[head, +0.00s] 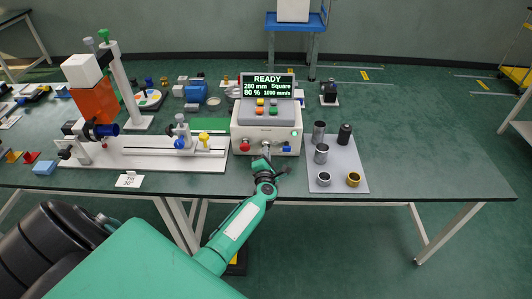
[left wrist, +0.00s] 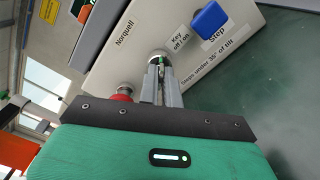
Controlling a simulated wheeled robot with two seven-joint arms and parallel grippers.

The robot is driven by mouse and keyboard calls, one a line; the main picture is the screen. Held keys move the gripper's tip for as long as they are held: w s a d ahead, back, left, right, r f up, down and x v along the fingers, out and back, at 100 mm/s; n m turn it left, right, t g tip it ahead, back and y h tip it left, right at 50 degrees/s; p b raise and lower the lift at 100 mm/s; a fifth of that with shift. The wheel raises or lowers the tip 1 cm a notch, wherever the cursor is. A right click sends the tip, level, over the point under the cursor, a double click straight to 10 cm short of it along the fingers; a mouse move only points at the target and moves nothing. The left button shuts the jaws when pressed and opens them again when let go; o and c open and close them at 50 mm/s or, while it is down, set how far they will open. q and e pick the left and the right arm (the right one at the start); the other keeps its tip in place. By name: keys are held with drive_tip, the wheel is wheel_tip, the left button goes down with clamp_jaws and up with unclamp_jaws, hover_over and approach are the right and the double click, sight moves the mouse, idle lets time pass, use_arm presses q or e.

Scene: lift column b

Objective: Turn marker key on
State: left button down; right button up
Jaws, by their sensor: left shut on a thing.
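The marker controller (head: 266,135) is a pale box on the table with a lit screen (head: 267,86) reading READY. Its key switch sits low on the front face. In the left wrist view the key (left wrist: 158,57) is beside the label "Key off / on" (left wrist: 180,42). My left gripper (head: 265,162) is in front of the box. In the left wrist view its fingers (left wrist: 164,75) are closed on the key, which they partly hide; a green bit shows between them. I cannot tell the key's turn position. My right gripper is out of view.
A red button (head: 244,146) is left of the key and a blue Step button (head: 286,149) right of it. A grey mat (head: 340,172) with metal cylinders lies to the right. A white fixture plate (head: 140,160) stands left. The far right tabletop is clear.

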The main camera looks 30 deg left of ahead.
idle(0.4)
use_arm(q)
drive_tip(key=c, duration=1.6)
unclamp_jaws()
drive_tip(key=b+v, duration=0.1)
drive_tip(key=v, duration=1.2)
drive_tip(key=shift+f, duration=0.1)
drive_tip(key=shift+s+d, duration=0.2)
drive_tip(key=shift+s, duration=0.2)
